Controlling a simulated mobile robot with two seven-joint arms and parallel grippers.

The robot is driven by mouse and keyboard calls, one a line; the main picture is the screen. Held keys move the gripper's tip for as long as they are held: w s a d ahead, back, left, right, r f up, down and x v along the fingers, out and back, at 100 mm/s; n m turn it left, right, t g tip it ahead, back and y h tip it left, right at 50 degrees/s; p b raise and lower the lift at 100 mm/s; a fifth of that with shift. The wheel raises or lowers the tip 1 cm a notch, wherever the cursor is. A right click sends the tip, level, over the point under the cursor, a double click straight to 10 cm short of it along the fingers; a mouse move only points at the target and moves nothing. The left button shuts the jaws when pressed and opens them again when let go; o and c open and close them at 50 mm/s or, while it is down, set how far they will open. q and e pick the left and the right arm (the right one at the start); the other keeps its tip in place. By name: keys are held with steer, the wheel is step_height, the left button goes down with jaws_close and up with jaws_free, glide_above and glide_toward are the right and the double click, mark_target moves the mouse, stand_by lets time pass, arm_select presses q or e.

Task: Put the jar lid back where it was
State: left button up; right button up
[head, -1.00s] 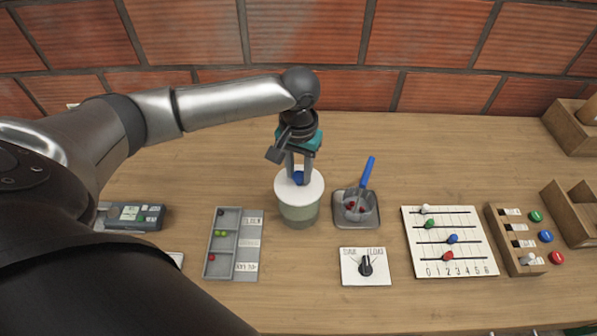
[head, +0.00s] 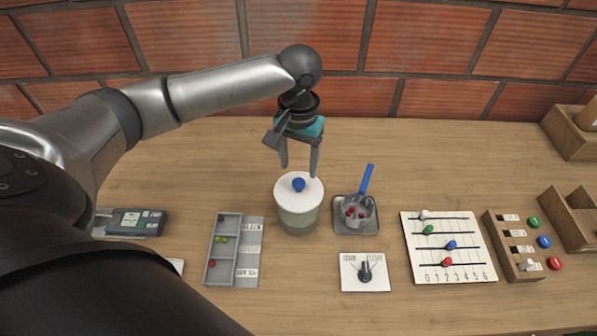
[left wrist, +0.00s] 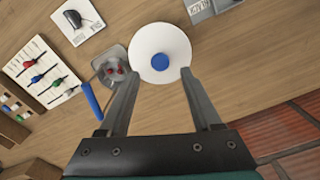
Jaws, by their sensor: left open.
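The jar lid (head: 313,189) is white with a blue knob (head: 298,184). It lies flat on top of the translucent greenish jar (head: 299,219) in the middle of the table. My left gripper (head: 299,170) is open and empty, above and slightly behind the knob, apart from it. In the left wrist view the lid (left wrist: 141,43) lies beyond the spread fingertips (left wrist: 160,75), with the blue knob between their lines. The jar body is hidden under the lid there. My right gripper is not in view.
Right of the jar stands a grey dish (head: 341,226) with a blue-handled scoop (head: 366,178) and red beads. A dial card (head: 350,284), slider board (head: 432,266) and button block (head: 512,255) are further right. A compartment tray (head: 216,271) is to the left. Bare table lies behind.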

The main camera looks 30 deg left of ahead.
mark_target(299, 182)
arm_select(q)
step_height(299, 182, up, 6)
steer(key=shift+r+p, duration=0.2)
steer(key=shift+p, duration=0.15)
stand_by(0.4)
